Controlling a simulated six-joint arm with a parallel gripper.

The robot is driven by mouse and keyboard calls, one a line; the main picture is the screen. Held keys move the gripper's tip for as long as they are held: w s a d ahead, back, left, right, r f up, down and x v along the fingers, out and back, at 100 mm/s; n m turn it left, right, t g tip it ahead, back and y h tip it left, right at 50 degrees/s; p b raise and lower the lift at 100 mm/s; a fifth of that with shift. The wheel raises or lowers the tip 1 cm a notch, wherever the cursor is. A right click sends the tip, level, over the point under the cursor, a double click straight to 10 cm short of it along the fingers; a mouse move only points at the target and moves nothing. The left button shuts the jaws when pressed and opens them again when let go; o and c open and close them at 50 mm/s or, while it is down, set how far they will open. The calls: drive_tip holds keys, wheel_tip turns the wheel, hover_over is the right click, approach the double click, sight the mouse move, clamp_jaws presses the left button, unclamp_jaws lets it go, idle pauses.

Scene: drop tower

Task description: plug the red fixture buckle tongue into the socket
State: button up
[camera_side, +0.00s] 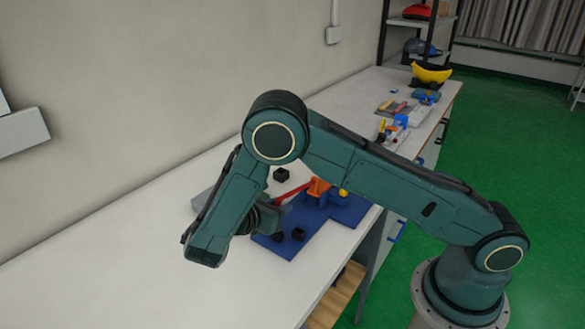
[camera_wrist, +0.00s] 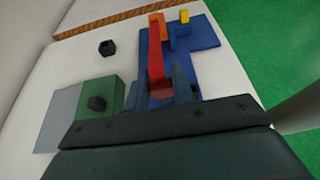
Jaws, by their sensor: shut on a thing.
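The red buckle tongue (camera_wrist: 155,62) is a long red bar in the wrist view, running from between my fingers toward an orange block (camera_wrist: 164,30) at its far end. My gripper (camera_wrist: 159,92) is shut on the near part of the red tongue, above the blue board (camera_wrist: 205,38). In the side view the red tongue (camera_side: 291,194) shows between my wrist and the orange block (camera_side: 318,186). My arm hides much of my gripper there. I cannot tell which part is the socket, or whether the tongue's far end touches the orange block.
A black block (camera_wrist: 107,47) lies on the white table left of the board. A green block (camera_wrist: 95,92) with a dark piece on it stands beside a grey plate (camera_wrist: 58,118). A yellow piece (camera_wrist: 184,16) stands beyond the orange block. Tools lie farther along the bench.

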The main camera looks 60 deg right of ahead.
drive_tip(key=shift+w+a+f, duration=0.1)
drive_tip(key=shift+a+f, duration=0.05)
drive_tip(key=shift+f, duration=0.9)
drive_tip(key=shift+f, duration=0.65)
idle(1.0)
drive_tip(key=shift+f, duration=0.4)
drive_tip(key=shift+f, duration=0.85)
idle(0.5)
drive_tip(key=o, duration=0.8)
drive_tip(key=shift+o, duration=0.2)
